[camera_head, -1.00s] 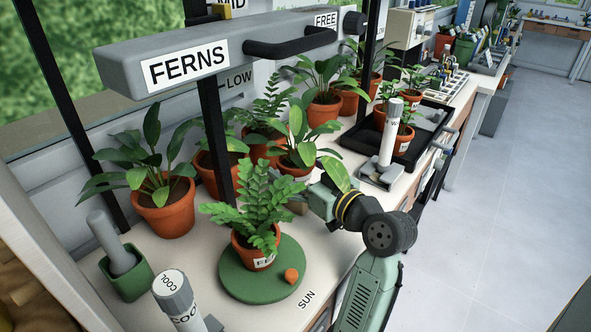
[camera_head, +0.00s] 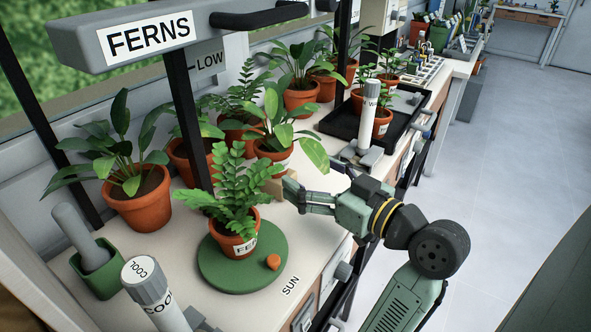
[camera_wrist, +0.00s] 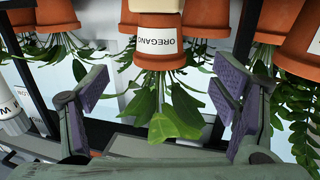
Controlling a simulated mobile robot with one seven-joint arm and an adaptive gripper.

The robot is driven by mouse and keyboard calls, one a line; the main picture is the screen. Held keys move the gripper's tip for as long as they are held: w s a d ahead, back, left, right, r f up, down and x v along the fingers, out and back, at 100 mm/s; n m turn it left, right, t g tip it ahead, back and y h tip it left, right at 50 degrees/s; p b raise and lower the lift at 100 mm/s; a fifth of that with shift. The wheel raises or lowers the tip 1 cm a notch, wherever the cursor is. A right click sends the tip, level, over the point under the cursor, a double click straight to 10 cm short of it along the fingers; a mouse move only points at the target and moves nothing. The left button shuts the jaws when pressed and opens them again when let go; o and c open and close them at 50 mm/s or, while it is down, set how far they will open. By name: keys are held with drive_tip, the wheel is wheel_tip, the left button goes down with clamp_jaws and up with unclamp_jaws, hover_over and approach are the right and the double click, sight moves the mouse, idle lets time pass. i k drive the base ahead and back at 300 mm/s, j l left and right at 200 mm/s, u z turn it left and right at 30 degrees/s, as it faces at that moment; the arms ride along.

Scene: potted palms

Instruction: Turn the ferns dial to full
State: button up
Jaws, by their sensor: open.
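A grey beam labelled FERNS (camera_head: 150,38) is at upper left. My gripper (camera_head: 300,198) is open and empty above the bench, right of the potted fern and apart from the knob. In the wrist view its spread fingers (camera_wrist: 162,95) show, with no dial visible between them.
Several potted plants crowd behind, including an OREGANO pot (camera_wrist: 155,45). A COOL cylinder (camera_head: 150,290) stands at front left. Open floor (camera_head: 500,170) is at right.

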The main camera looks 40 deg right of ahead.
sight(342, 272)
drive_tip(key=z, duration=1.2)
